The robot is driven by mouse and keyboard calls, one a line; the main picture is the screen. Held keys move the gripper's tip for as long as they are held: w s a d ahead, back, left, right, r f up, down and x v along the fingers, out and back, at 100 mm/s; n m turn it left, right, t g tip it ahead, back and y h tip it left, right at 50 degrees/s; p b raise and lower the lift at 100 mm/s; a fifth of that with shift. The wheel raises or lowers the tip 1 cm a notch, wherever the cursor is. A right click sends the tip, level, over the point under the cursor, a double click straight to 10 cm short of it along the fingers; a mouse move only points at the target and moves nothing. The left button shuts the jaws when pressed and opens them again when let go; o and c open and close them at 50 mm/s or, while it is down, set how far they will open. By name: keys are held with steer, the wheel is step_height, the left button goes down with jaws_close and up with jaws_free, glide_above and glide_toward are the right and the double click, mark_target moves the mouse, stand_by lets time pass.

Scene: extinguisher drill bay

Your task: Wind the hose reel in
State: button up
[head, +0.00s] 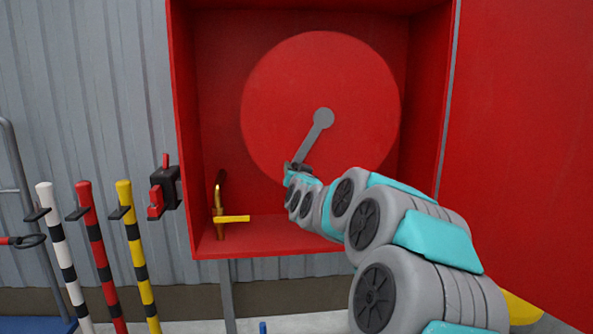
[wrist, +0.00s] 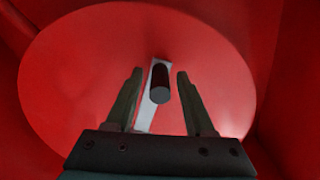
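The red hose reel disc (head: 330,80) faces me inside the open red cabinet; it also fills most of the wrist view (wrist: 70,70). A grey crank arm (head: 312,140) runs from the hub down and left. In the wrist view the crank's dark cylindrical handle (wrist: 160,84) sticks out toward me from the pale crank arm (wrist: 147,115). My gripper (wrist: 160,72) is open, with one finger on each side of the handle and visible gaps on both sides. In the head view my gripper (head: 298,166) is at the crank's lower end and hides the handle. No hose is visible.
A brass valve (head: 218,212) with a yellow lever (head: 234,219) stands at the cabinet's lower left. The red cabinet door (head: 520,120) is open at right. A black and red box (head: 164,188) is on the corrugated wall. Striped poles (head: 136,250) stand at left.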

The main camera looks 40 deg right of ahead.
jaws_close()
stand_by(1.2)
